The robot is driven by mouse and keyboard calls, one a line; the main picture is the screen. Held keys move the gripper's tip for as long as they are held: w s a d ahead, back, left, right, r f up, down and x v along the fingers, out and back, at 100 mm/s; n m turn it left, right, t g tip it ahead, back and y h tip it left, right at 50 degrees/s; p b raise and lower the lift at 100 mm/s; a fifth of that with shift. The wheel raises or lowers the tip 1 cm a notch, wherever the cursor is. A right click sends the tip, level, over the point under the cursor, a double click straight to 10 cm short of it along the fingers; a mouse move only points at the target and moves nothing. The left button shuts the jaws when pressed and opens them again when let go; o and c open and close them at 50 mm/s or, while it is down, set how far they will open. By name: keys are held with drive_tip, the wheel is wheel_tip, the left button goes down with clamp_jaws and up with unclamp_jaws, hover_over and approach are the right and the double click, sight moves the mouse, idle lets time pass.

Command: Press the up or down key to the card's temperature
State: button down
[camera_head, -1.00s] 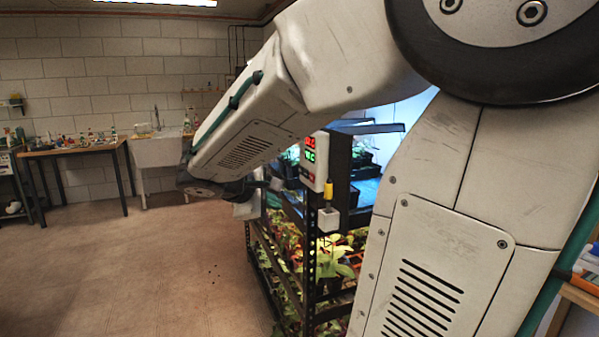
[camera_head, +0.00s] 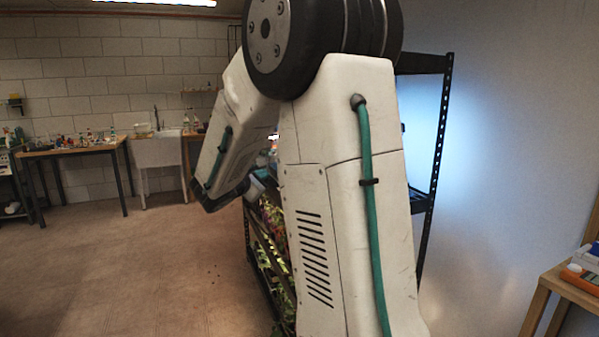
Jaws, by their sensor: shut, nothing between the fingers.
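The dark metal seedling rack (camera_head: 437,135) stands behind my arm, with green plants low on its left side. My raised white arm covers most of the rack's front. The controller box with its displays and keys is hidden behind my arm now. I cannot make out the temperature card. My forearm slants down to the left and ends in a dark wrist part beside the rack's left edge. My gripper's fingers do not show.
A wooden bench (camera_head: 75,148) with bottles and a white sink (camera_head: 160,150) stand along the back wall. A wooden table (camera_head: 570,285) with boxes is at the right edge. The floor (camera_head: 130,260) at left is clear.

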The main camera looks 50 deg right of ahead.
drive_tip(key=s+d, duration=0.4)
drive_tip(key=d, duration=0.3)
drive_tip(key=shift+s, duration=0.15)
idle(2.0)
drive_tip(key=shift+s+d, duration=0.2)
drive_tip(key=shift+d, duration=0.1)
drive_tip(key=shift+s+d, duration=0.2)
drive_tip(key=shift+d, duration=0.1)
idle(0.5)
drive_tip(key=shift+a, duration=0.1)
drive_tip(key=shift+w+a, duration=0.4)
drive_tip(key=shift+a, duration=0.15)
idle(0.3)
drive_tip(key=w+a, duration=0.1)
drive_tip(key=a, duration=0.2)
drive_tip(key=w+a, duration=0.1)
drive_tip(key=shift+w+a, duration=0.15)
drive_tip(key=shift+w, duration=0.15)
